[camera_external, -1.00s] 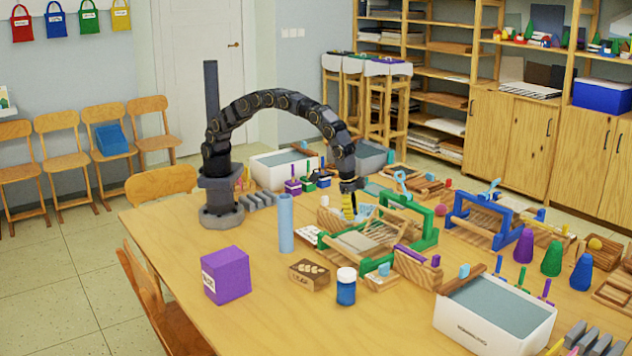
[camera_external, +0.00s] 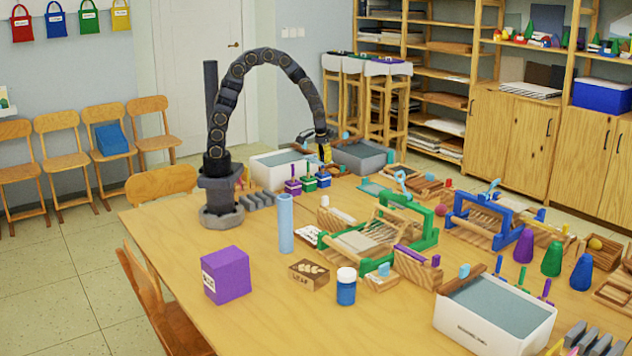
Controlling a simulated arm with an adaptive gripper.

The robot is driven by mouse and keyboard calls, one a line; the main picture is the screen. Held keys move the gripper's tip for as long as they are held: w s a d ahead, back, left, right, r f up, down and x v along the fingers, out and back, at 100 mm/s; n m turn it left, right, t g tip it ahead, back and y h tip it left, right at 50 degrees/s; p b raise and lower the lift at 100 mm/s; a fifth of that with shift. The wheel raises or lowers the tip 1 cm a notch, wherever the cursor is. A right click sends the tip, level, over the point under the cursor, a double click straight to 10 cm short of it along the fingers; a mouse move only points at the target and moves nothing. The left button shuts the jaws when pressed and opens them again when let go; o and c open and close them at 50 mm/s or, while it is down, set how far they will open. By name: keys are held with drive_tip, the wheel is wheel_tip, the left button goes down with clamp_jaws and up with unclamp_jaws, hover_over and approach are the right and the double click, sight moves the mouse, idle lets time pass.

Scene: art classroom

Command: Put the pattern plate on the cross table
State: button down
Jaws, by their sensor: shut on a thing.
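My gripper (camera_external: 324,155) is at the back of the table, with its yellow-and-dark tip pointing down. It is above the tabletop, between the pale box and the grey box. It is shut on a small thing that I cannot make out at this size. I cannot pick out the pattern plate for certain. A flat teal piece (camera_external: 371,187) lies on the table behind the green frame. I cannot tell which thing is the cross table.
A green loom-like frame (camera_external: 425,235) and a blue one (camera_external: 510,238) crowd the middle right. A pale box (camera_external: 262,172) and a grey box (camera_external: 376,160) stand at the back. A blue cylinder (camera_external: 286,224) and purple box (camera_external: 226,275) stand left. The front left tabletop is clear.

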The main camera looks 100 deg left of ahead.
drive_tip(key=s+a, duration=0.2)
drive_tip(key=s, duration=0.1)
drive_tip(key=shift+f+n, duration=0.1)
drive_tip(key=shift+n, duration=0.3)
wheel_tip(320, 180, down, 5)
drive_tip(key=shift+d+r, duration=0.1)
drive_tip(key=shift+r, duration=0.1)
hover_over(352, 202)
drive_tip(key=f, duration=1)
drive_tip(key=shift+s+d, duration=0.1)
drive_tip(key=shift+s, duration=0.25)
drive_tip(key=shift+w+f, duration=0.15)
drive_tip(key=shift+f, duration=1.6)
drive_tip(key=c, duration=1)
unclamp_jaws()
